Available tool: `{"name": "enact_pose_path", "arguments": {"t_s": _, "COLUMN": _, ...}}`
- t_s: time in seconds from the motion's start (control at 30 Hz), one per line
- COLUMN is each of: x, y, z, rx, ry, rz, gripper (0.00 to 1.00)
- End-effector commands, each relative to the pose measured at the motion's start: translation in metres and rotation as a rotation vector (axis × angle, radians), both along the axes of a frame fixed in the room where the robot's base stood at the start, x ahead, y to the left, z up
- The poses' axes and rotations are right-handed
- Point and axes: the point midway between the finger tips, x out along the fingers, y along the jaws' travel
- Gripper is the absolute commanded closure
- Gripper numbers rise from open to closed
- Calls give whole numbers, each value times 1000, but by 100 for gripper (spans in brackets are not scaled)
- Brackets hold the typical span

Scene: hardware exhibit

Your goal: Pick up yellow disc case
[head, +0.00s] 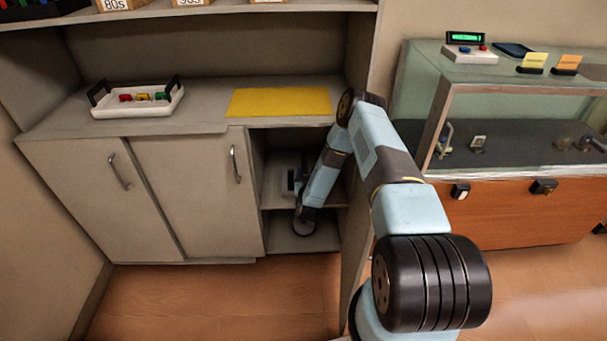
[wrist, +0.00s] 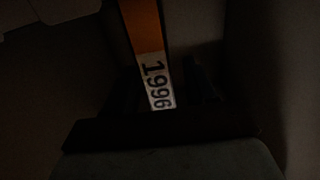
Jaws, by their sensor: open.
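In the dark wrist view, an upright orange-yellow case spine (wrist: 143,28) with a white label reading "1996" runs down from the top edge. It looks like the yellow disc case, but the dim light makes its colour hard to judge. My gripper (wrist: 162,80) is open, with its dark fingers to either side of the spine's labelled end. I cannot tell whether they touch it. In the head view my gripper (head: 294,180) is inside the open shelf compartment of the cabinet, and I cannot make out the case there.
The compartment has side walls and a middle shelf (head: 275,190) close around my arm. Closed cabinet doors (head: 195,185) are to the left. On the counter lie a yellow mat (head: 280,102) and a white tray (head: 138,105) with coloured items. A glass display case (head: 520,95) stands at right.

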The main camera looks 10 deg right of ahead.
Motion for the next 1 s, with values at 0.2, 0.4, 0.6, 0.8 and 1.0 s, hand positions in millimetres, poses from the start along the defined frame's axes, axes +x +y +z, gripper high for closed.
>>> {"name": "enact_pose_path", "arguments": {"t_s": 0.2, "x": 25, "y": -4, "z": -1, "rx": 1, "ry": -1, "rz": 0, "gripper": 45}}
{"name": "enact_pose_path", "arguments": {"t_s": 0.4, "x": 28, "y": -4, "z": -1, "rx": 0, "ry": 0, "rz": 1, "gripper": 45}}
{"name": "enact_pose_path", "arguments": {"t_s": 0.6, "x": 28, "y": -4, "z": -1, "rx": 1, "ry": 0, "rz": 1, "gripper": 53}}
{"name": "enact_pose_path", "arguments": {"t_s": 0.8, "x": 28, "y": -4, "z": -1, "rx": 1, "ry": 0, "rz": 1, "gripper": 72}}
{"name": "enact_pose_path", "arguments": {"t_s": 1.0, "x": 28, "y": -4, "z": -1, "rx": 1, "ry": 0, "rz": 1, "gripper": 92}}
